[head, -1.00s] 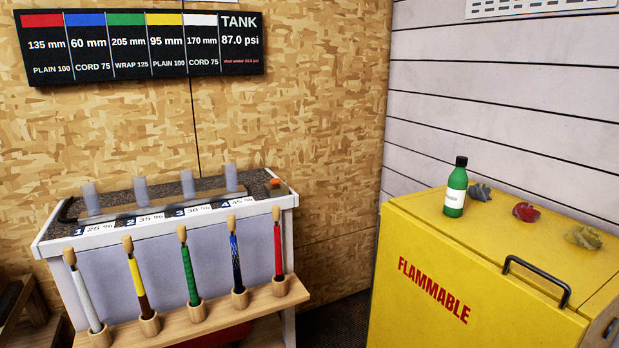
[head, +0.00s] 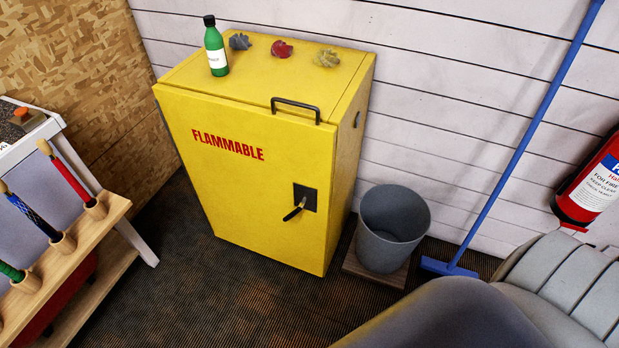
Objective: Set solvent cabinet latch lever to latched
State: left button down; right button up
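The yellow solvent cabinet (head: 250,195) stands against the white plank wall, with red FLAMMABLE lettering on its closed-looking front. Its latch lever (head: 294,213) is a short black handle on a dark plate (head: 309,196) at the right side of the front. The lever points down and to the left, at a slant. A black bar handle (head: 296,106) sits at the top front edge. Neither of my grippers shows in the head view. A large grey rounded shape, likely my arm, fills the bottom right. Nothing is seen touching the lever.
A green bottle (head: 215,50) and several crumpled rags stand on the cabinet top. A grey bin (head: 392,230) is right of the cabinet. A blue broom (head: 520,140) leans on the wall near a red extinguisher (head: 590,185). A wooden club rack (head: 75,245) stands left. Floor before the cabinet is clear.

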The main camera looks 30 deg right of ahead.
aim_at(298, 210)
jog(key=z, duration=0.75)
